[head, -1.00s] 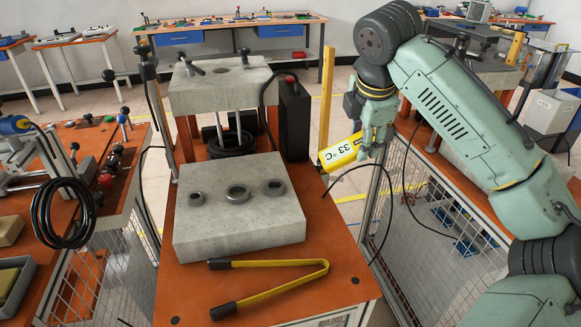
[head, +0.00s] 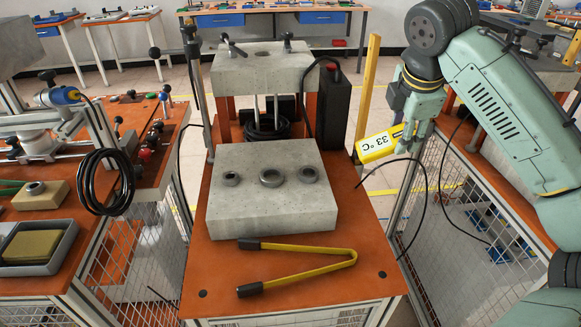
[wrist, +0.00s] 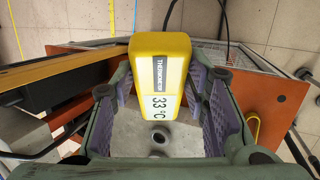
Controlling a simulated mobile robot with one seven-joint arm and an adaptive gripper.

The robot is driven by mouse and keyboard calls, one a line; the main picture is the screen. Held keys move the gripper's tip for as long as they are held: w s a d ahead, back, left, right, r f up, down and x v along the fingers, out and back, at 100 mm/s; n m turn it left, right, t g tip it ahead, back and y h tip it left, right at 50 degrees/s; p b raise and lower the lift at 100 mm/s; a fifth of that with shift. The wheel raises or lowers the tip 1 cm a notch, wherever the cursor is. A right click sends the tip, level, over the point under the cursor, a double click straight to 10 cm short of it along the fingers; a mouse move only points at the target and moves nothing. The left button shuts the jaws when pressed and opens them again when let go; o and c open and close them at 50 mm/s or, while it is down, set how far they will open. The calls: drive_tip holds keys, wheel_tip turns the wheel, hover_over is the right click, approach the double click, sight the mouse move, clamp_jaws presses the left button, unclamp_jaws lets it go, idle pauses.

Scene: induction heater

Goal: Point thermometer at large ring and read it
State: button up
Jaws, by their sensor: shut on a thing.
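My gripper (head: 410,128) is shut on the yellow thermometer (head: 376,147), at the right of the concrete slab and above it. The thermometer's display reads 33 °C. In the wrist view the thermometer (wrist: 160,62) sits between my fingers (wrist: 163,105), its label and the same reading visible.
Yellow tongs (head: 300,270) with black tips lie in front of the slab on the orange table (head: 225,255). A concrete block (head: 262,70) on posts and a black box (head: 333,105) stand behind.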

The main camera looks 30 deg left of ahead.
sight(369, 148)
drive_tip(key=shift+s+a+f+g+y+b, duration=0.15)
drive_tip(key=shift+s+a+f+y+b, duration=0.15)
drive_tip(key=shift+s+a+f, duration=0.4)
drive_tip(key=shift+s+a+f+g+y+b, duration=0.15)
drive_tip(key=shift+s+a+f+y, duration=0.25)
drive_tip(key=shift+a, duration=0.6)
drive_tip(key=shift+s+a+f+g+y+b, duration=0.1)
drive_tip(key=shift+s+a+f+y+b, duration=0.3)
drive_tip(key=shift+a, duration=0.45)
